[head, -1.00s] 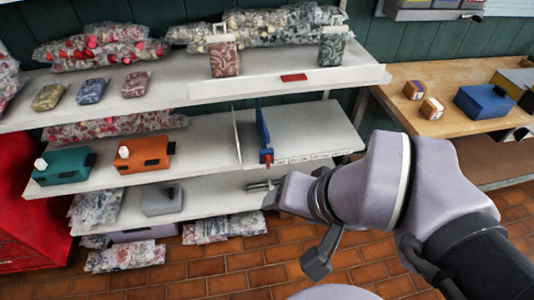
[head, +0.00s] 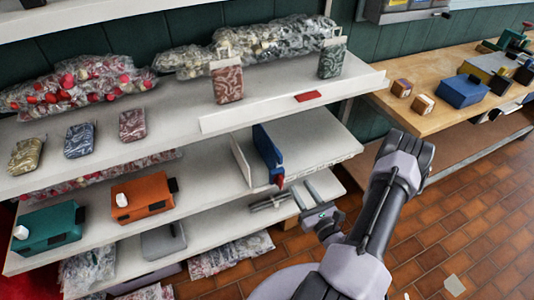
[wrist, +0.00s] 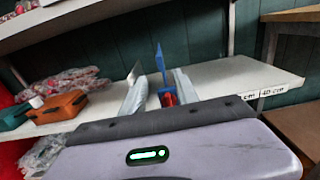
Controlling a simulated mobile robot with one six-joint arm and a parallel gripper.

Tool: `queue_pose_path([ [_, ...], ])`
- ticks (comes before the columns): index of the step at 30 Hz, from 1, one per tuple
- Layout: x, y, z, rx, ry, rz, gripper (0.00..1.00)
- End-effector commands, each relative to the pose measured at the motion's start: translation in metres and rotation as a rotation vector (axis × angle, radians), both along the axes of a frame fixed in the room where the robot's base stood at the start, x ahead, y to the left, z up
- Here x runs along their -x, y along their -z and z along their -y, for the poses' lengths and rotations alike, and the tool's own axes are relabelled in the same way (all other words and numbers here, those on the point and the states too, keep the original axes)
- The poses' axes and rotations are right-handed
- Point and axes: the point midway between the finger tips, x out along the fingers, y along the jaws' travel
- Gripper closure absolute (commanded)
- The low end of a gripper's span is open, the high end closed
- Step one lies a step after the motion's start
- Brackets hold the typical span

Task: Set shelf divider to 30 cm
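The blue shelf divider (head: 267,150) stands upright on the middle shelf (head: 315,135), with a red part (head: 279,180) at its front end. A white upright panel (head: 240,162) stands just left of it. The shelf's front edge carries a printed scale (head: 330,163); "40 cm" shows right of the divider in the wrist view (wrist: 267,89). The number at the divider cannot be read. My gripper (head: 285,195) is open and empty, in front of and below the shelf edge in the head view. In the wrist view the divider (wrist: 161,65) and red part (wrist: 168,99) appear between the spread fingers.
Teal (head: 48,228) and orange (head: 143,200) boxes stand on the middle shelf to the left. The upper shelf (head: 220,110) overhangs the divider and holds small packs and bags. A wooden bench (head: 445,115) stands at right. The shelf right of the divider is clear.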

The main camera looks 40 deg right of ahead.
Motion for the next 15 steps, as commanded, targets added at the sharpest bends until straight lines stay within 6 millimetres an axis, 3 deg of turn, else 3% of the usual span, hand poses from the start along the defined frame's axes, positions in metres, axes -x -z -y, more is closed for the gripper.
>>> queue_pose_path([
  [9, -0.092, 0.0, 0.018, 0.007, -0.014, 0.005, 0.64],
  [15, -0.136, 0.0, 0.029, 0.004, -0.012, 0.006, 0.64],
])
